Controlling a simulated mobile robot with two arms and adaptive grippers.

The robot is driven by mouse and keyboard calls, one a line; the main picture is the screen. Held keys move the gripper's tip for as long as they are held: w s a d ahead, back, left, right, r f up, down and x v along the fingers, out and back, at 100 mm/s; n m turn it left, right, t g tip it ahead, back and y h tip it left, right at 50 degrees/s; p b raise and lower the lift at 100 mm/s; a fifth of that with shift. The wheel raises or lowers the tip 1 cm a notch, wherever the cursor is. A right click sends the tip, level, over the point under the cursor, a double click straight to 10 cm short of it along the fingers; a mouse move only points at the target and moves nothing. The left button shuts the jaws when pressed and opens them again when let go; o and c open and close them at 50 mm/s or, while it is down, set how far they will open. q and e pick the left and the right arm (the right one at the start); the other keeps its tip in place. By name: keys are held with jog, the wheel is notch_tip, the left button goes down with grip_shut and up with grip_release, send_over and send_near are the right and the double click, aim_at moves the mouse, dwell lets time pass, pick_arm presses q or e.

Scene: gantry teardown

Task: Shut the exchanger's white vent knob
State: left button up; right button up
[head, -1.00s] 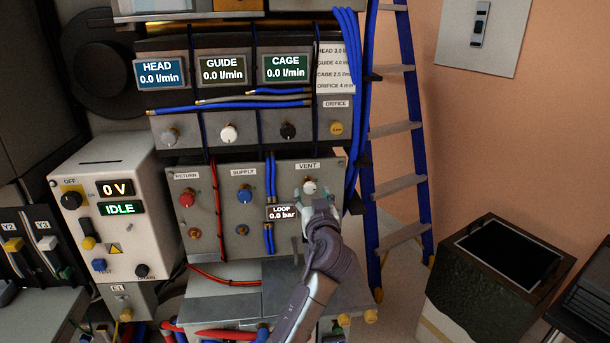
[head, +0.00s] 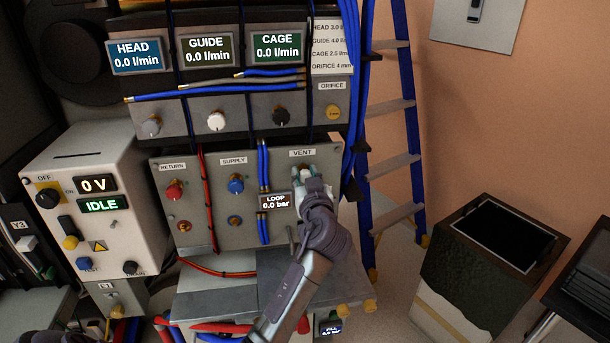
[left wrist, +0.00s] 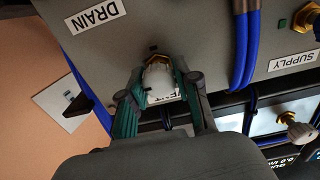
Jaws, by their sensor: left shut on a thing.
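The exchanger's grey panel (head: 215,215) carries a red return knob (head: 174,190), a blue supply knob (head: 235,184) and the white vent knob (head: 306,170) under the VENT label. My left gripper (head: 308,178) reaches up from below and covers most of the vent knob in the head view. In the left wrist view the white vent knob (left wrist: 158,84) sits between the two green-padded fingers of my left gripper (left wrist: 160,93), which is shut on it. The knob's exact turn angle cannot be made out. My right gripper is not in view.
A loop display (head: 276,201) reading 0.0 bar is left of my gripper. Blue hoses (head: 263,170) run down the panel nearby, and thicker ones pass its right edge. A blue ladder (head: 390,160) stands to the right. A white supply box (head: 95,205) reads 0 V, IDLE.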

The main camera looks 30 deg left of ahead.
pick_arm(q)
grip_shut()
jog(key=shift+m, duration=0.3)
jog(key=shift+r+m+p, duration=0.1)
jog(key=shift+m+p, duration=0.35)
jog(key=shift+m, duration=0.45)
jog(key=m+p, duration=0.2)
jog(key=m, duration=0.3)
jog(key=shift+w, duration=0.1)
jog(key=m+p, duration=0.3)
jog(key=m, duration=0.2)
jog(key=shift+m, duration=0.4)
jog(key=shift+d+m+p, duration=0.1)
jog(key=shift+m+p, duration=1.35)
jog(key=shift+m, duration=0.85)
